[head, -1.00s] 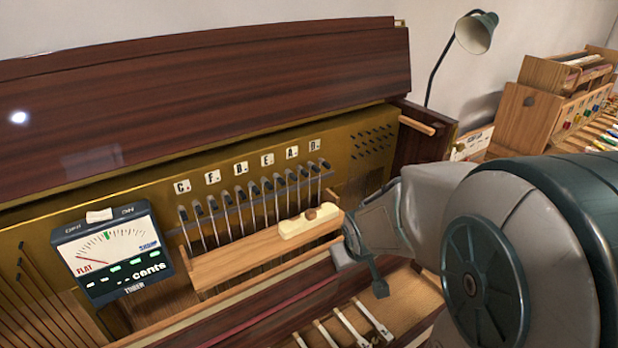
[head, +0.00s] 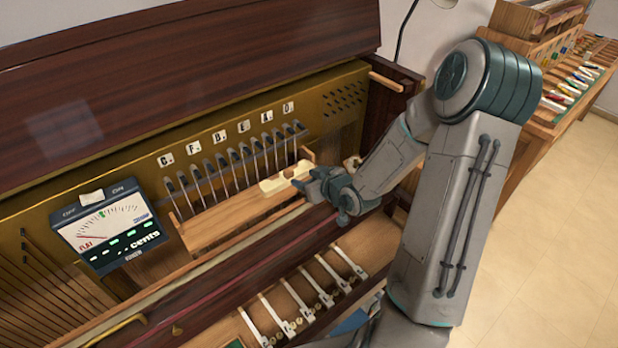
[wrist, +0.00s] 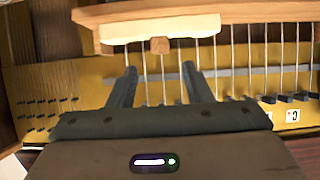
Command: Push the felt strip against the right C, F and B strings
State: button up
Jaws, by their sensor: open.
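The cream felt strip (head: 274,184) with a small wooden knob lies at the right end of a wooden ledge (head: 215,222), in front of the strings (head: 240,165). Letter tags C (head: 166,160), F (head: 193,146) and B (head: 219,136) stand above the string rows. My gripper (head: 308,183) is open at the strip's right part and partly covers it. In the wrist view the felt strip (wrist: 175,27) spans several strings, and its knob (wrist: 160,45) sits just beyond and between my open fingertips (wrist: 160,72). I cannot tell whether the strip touches strings.
A tuner (head: 110,233) stands left of the ledge; its needle rests toward the left. A peg (head: 402,82) juts out at the upper right. The lid (head: 190,60) rises behind.

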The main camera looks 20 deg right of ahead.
aim_at(291, 173)
jog(key=b+x, duration=0.3)
jog(key=x, duration=0.4)
jog(key=shift+d+f, duration=0.1)
jog(key=shift+f, duration=0.05)
jog(key=shift+w+a+f+b, duration=0.15)
jog(key=shift+w+a+b, duration=0.1)
jog(key=shift+w+b, duration=0.2)
jog(key=c, duration=0.8)
jog(key=shift+r+p, duration=1)
jog(key=shift+r, duration=0.6)
